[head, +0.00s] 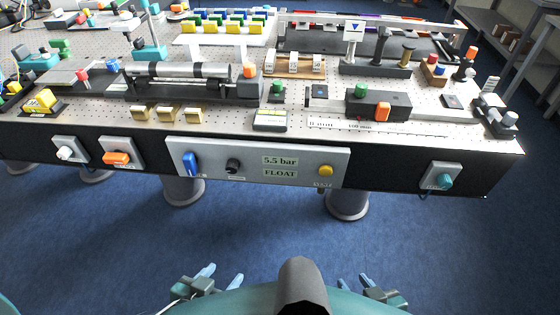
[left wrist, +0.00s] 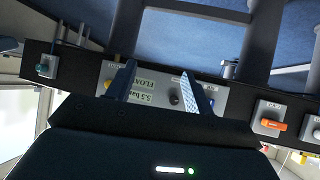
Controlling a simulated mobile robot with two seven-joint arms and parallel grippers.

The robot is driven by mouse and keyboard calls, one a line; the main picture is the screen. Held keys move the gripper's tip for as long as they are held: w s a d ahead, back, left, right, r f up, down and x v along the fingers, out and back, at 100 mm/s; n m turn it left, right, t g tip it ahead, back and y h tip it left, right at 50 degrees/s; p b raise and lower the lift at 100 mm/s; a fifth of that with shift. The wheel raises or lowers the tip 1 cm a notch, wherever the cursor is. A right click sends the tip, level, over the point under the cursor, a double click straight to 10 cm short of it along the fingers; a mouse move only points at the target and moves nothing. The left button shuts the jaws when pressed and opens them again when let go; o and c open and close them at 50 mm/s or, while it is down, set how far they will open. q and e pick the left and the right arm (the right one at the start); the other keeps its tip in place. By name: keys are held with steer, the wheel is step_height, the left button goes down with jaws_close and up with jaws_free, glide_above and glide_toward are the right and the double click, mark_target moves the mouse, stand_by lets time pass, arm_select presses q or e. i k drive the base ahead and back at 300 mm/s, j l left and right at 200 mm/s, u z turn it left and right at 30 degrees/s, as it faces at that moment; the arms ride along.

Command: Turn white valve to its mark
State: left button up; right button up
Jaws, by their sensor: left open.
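The white valve (head: 65,153) is a small white knob on a light plate at the left of the table's dark front face. In the left wrist view the white valve (left wrist: 316,133) is cut off at the right edge. Its mark is too small to make out. My left gripper (head: 221,275) is open and empty, low in front of the table and to the right of the valve, well apart from it. In the left wrist view its fingers (left wrist: 156,84) are spread before the control panel. My right gripper (head: 356,283) has its fingers apart, empty, near my body.
An orange handle (head: 116,158) sits just right of the white valve. The central panel (head: 300,168) carries a blue switch (head: 190,163), a black knob (head: 233,166) and a yellow button (head: 326,170). A teal knob (head: 445,181) is far right. The floor between me and the table is clear.

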mark_target(65, 152)
steer(key=u, duration=1.55)
steer(key=i+u, duration=0.1)
steer(key=i, duration=0.4)
steer(key=i+l+u, duration=0.1)
steer(key=i, duration=0.45)
